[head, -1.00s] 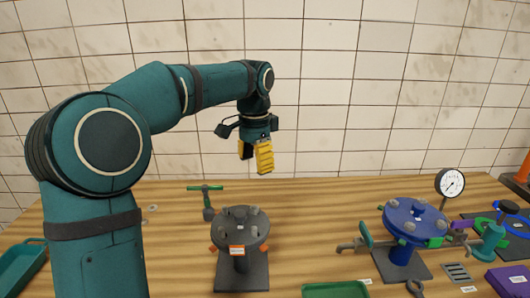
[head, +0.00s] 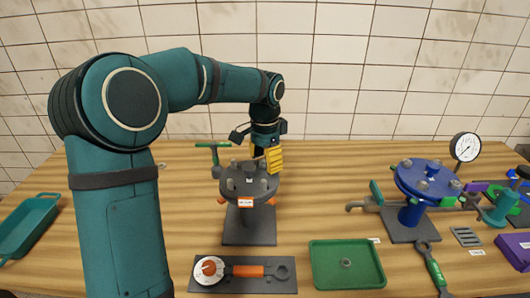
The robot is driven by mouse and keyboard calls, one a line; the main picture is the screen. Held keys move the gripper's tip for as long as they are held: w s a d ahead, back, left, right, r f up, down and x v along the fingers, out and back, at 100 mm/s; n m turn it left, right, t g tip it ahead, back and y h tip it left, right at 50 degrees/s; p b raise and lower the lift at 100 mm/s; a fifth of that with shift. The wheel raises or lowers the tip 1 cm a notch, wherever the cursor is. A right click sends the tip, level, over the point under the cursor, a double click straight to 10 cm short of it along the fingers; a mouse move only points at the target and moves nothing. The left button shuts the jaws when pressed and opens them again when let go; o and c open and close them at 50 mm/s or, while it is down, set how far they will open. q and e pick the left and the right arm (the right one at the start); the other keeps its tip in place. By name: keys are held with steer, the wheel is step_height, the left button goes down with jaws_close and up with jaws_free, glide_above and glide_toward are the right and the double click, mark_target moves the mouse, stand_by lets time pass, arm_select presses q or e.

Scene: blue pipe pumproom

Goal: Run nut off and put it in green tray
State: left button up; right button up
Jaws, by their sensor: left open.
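A dark grey round flange (head: 240,187) stands on a grey base plate, with several bolts and nuts (head: 231,184) around its top and an orange-marked white label on its front. My left gripper (head: 266,158), with yellow fingers, is open at the back right edge of the flange, pointing down; its fingers partly hide what is between them, and I cannot tell whether they touch a nut. The green tray (head: 327,274) lies at the front middle of the table and holds one small grey nut (head: 346,263). My right gripper is out of view.
A torque tool with a dial and orange handle (head: 247,271) lies on a grey mat in front. A blue flange (head: 427,180) with a gauge (head: 465,147) stands right. A green-handled wrench (head: 432,268) lies beside the tray. A teal tray (head: 27,228) is at left.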

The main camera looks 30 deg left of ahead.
arm_select(q)
steer(key=shift+f, duration=0.15)
steer(key=shift+c, duration=0.2)
jaws_close()
